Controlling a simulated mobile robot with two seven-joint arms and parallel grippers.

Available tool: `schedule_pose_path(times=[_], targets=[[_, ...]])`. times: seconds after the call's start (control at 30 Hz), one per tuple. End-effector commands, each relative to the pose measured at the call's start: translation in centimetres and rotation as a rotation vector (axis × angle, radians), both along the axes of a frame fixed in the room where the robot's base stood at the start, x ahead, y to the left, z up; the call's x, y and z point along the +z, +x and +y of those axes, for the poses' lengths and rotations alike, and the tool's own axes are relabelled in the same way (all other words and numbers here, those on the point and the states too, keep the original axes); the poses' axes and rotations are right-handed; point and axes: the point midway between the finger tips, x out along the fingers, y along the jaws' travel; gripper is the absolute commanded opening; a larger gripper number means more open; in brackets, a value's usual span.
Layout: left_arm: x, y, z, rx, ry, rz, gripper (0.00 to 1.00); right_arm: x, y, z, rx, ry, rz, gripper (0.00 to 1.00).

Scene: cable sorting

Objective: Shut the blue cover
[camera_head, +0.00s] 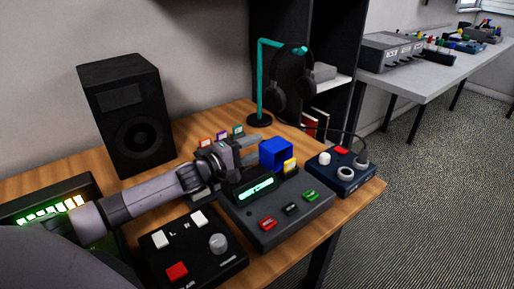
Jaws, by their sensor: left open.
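The blue cover (277,151) stands raised at the back of a dark grey device (290,228), in the middle of the head view. A small yellow part (290,166) shows at its lower right. My left gripper (250,149) reaches in from the left and is open. Its fingers point at the left side of the blue cover, close to it; I cannot tell whether they touch. No object shows between the fingers. The wrist hides part of what lies behind it. My right gripper is not in view.
The grey device has a lit green display (257,188) and several coloured switches. A black button box (193,248) is in front, a navy box (343,172) with a cable to the right. A headphone stand (261,85) and black speaker (127,115) stand behind on the wooden table.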

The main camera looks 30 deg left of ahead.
Motion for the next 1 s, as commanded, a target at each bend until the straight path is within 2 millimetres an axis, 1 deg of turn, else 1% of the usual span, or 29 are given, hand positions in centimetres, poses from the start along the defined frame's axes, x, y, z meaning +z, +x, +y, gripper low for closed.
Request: schedule_pose_path(times=[0.03,0.2,0.5,0.53,0.57,0.6,0.67,0.7,0.87,1.0], targets=[[0.07,0.46,-0.16,0.0,0.0,-0.002,0.47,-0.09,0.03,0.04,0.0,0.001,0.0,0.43],[0.06,1.18,-0.52,0.0,0.0,-0.001,0.47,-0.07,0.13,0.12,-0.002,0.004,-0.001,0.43],[0.05,1.3,-0.54,0.0,0.001,0.0,0.47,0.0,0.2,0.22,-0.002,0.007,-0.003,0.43],[0.05,1.3,-0.54,0.0,0.001,0.0,0.44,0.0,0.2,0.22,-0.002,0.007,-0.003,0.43],[0.05,1.3,-0.54,0.0,0.001,0.0,0.34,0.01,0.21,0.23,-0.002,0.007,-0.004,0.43],[0.05,1.29,-0.55,0.0,0.001,0.0,0.21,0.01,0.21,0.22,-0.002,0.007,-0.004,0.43],[0.06,1.29,-0.55,0.0,0.001,0.0,0.01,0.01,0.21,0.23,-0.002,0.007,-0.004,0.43],[0.05,1.29,-0.55,0.0,0.001,0.0,0.0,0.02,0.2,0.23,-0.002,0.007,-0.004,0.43],[0.1,1.28,-0.55,0.0,0.002,-0.001,0.0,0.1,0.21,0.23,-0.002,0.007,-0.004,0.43],[0.45,1.23,-0.63,0.0,0.02,-0.008,0.0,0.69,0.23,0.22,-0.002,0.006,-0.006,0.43]])
